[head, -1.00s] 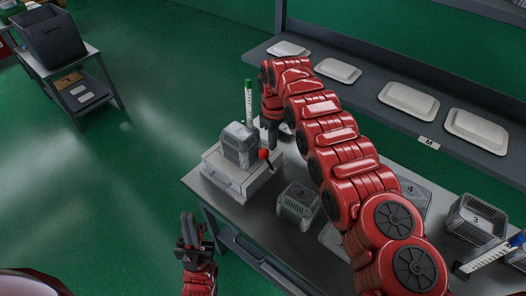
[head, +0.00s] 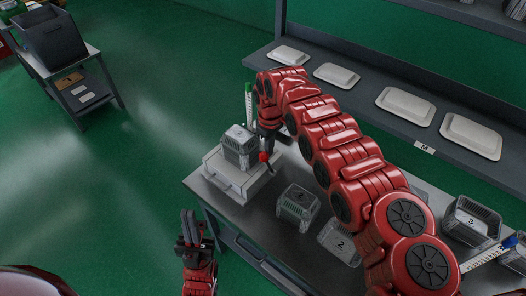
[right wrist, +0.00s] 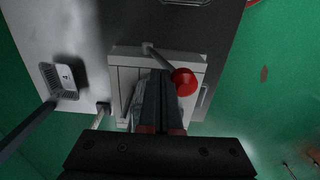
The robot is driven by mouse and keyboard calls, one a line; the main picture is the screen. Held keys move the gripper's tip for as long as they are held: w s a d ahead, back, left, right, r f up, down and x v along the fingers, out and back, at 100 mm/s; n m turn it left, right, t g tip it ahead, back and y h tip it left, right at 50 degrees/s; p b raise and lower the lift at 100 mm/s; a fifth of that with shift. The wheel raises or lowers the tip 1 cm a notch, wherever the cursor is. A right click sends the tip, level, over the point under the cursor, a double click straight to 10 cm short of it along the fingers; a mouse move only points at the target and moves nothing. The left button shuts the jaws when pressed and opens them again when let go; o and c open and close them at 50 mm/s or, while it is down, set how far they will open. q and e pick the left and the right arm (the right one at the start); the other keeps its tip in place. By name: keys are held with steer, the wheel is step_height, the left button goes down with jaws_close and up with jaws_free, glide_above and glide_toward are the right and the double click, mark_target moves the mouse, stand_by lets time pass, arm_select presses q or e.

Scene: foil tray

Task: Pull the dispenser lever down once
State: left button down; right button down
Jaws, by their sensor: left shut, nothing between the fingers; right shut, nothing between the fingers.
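The dispenser (head: 232,176) is a pale grey box at the left end of the table, with a grey container (head: 240,148) on top. Its lever has a red ball knob (head: 264,157) on a thin rod at the right side. The knob also shows in the right wrist view (right wrist: 184,81). My right gripper (head: 267,145) is shut and empty, pointing down right at the knob. In the right wrist view its fingertips (right wrist: 160,74) are just beside the knob; contact cannot be told. My left gripper (head: 189,222) is shut and empty, off the table's left edge.
A tall green-capped tube (head: 248,102) stands behind the dispenser. Numbered grey baskets (head: 297,205) stand on the table (head: 250,222) to its right. A shelf behind holds white trays (head: 407,105). A cart with a dark bin (head: 50,42) is far left.

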mark_target(261, 158)
steer(key=shift+s+a+p, duration=0.15)
steer(key=shift+s+p, duration=0.2)
steer(key=shift+s+a+f+p, duration=0.25)
steer(key=shift+s+a+p, duration=0.3)
steer(key=shift+p, duration=0.3)
steer(key=shift+s+a+f+p, duration=0.4)
steer(key=shift+s+f, duration=0.1)
steer(key=shift+s, duration=0.2)
steer(key=shift+f, duration=0.1)
steer(key=shift+s, duration=0.15)
steer(key=shift+s+a+f+p, duration=0.15)
steer(key=shift+s+a+f, duration=0.25)
steer(key=shift+s+f, duration=0.15)
steer(key=shift+s+a+f+p, duration=0.15)
steer(key=shift+s+a+f, duration=0.25)
steer(key=shift+f, duration=0.2)
